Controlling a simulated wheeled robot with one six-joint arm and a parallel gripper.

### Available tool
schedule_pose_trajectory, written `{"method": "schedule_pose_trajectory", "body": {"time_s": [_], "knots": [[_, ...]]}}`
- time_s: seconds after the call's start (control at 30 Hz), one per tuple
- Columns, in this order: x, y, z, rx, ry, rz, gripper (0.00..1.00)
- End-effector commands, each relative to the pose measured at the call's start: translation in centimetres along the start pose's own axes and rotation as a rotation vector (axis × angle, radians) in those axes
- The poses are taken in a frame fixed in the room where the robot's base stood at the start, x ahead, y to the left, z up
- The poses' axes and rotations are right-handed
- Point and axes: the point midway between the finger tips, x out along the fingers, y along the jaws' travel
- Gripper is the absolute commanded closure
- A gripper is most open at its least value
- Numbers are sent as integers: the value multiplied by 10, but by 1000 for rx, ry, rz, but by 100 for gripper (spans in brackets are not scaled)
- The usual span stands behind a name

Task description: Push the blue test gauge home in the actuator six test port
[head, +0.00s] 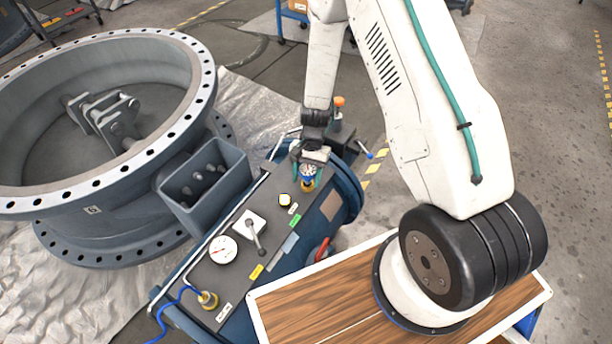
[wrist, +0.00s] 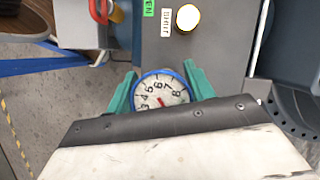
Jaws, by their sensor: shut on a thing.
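The blue test gauge (wrist: 162,92) has a white dial with black numbers, a red needle and a blue rim. In the wrist view it sits between the two teal fingers of my gripper (wrist: 160,88), which are shut on it. In the head view the gauge (head: 308,172) is upright over a brass fitting near the far end of the grey actuator panel (head: 232,262). My gripper (head: 308,170) is above the panel there. The port under the gauge is mostly hidden, so I cannot tell how deep the gauge sits.
A yellow-ringed white cap (head: 285,200), a lever (head: 254,234), a white-faced gauge (head: 223,250) and a brass fitting with a blue hose (head: 208,299) stand on the panel. The large flanged valve body (head: 92,205) is at left. A wood-topped surface (head: 325,315) lies in front.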

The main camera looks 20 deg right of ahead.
Motion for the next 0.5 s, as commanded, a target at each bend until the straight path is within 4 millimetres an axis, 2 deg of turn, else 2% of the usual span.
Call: {"method": "schedule_pose_trajectory", "body": {"time_s": [0.5], "knots": [[5,0,-2,0,0,0,67]]}}
